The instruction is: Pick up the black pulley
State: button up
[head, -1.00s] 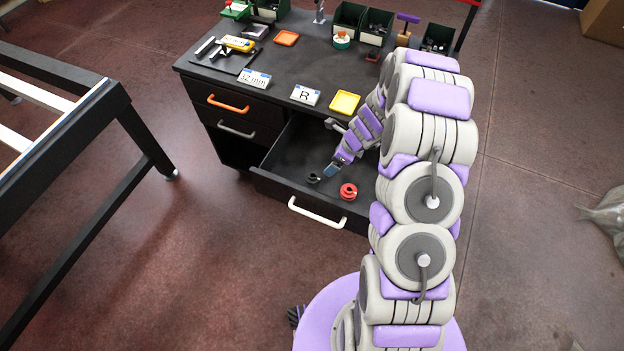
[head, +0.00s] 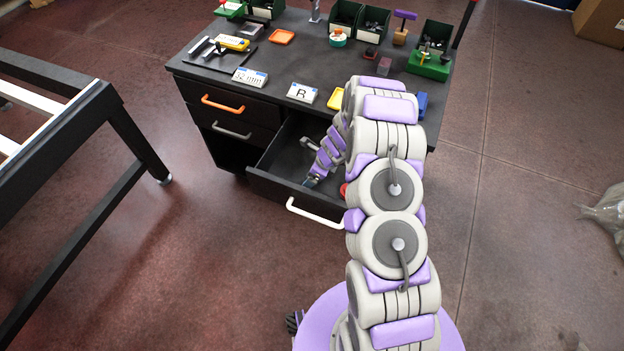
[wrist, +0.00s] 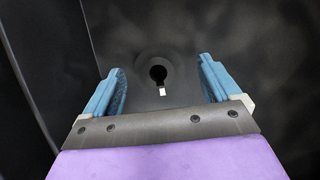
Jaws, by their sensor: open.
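The black pulley (wrist: 180,74) shows faintly in the wrist view as a dark disc with a round centre hole and a slot. It lies on the dark floor of the open drawer (head: 263,184). My gripper (wrist: 162,84) is open, with one blue finger on each side of the pulley in that view. Whether the fingers touch it or how high they are above it, I cannot tell. In the head view my gripper (head: 310,181) is low inside the drawer near its front, and the black pulley is hidden there.
A red pulley (head: 344,189) is mostly hidden behind my arm in the drawer. The drawer walls and the front with its white handle (head: 314,214) are close to my gripper. The tabletop (head: 300,60) above holds signs, trays, bins and tools.

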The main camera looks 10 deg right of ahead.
jog(key=shift+w+a+f, duration=0.1)
jog(key=shift+a+f, duration=0.5)
jog(key=shift+d, duration=0.4)
jog(key=shift+c, duration=0.8)
jog(key=shift+d, duration=0.25)
jog(key=c, duration=0.3)
jog(key=shift+a, duration=0.35)
jog(key=c, duration=0.8)
